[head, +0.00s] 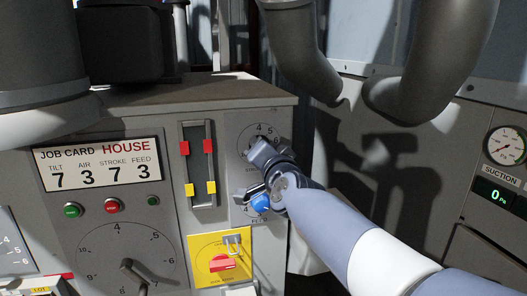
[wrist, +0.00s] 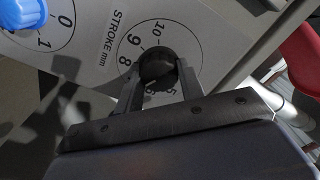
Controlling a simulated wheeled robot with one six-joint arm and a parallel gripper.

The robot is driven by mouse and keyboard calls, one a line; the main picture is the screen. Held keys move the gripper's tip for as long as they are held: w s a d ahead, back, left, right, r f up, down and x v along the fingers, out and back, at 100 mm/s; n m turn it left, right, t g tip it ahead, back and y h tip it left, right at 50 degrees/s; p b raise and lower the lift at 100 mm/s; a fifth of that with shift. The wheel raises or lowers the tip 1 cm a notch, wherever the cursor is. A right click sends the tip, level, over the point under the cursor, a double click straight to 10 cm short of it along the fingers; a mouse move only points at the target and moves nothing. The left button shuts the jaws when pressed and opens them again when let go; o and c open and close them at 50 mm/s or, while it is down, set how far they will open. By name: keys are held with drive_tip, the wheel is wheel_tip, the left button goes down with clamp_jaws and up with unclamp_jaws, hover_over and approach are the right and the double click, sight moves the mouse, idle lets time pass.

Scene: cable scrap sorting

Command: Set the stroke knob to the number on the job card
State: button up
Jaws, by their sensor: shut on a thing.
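The job card (head: 99,163) in the head view reads tilt 7, air 3, stroke 7, feed 3. The stroke knob (wrist: 157,66) is dark and round, on a pale dial marked "STROKE mm" (wrist: 118,40) in the wrist view. The numbers 10, 9 and 8 show beside it; my fingers cover part of the lower scale. My gripper (wrist: 160,82) is shut on the knob, one finger on each side. In the head view my gripper (head: 266,160) covers most of the knob and the lower stroke dial. I cannot tell which number the knob points to.
The blue feed knob (head: 260,203) sits just below my gripper. A yellow plate with a red switch (head: 222,262) is below. A suction gauge (head: 506,146) is at right.

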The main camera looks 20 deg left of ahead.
drive_tip(key=o, duration=1)
drive_tip(key=v, duration=1)
drive_tip(key=shift+s+d, duration=0.2)
drive_tip(key=shift+s, duration=0.15)
drive_tip(key=x, duration=1.1)
drive_tip(key=shift+s+d, duration=0.1)
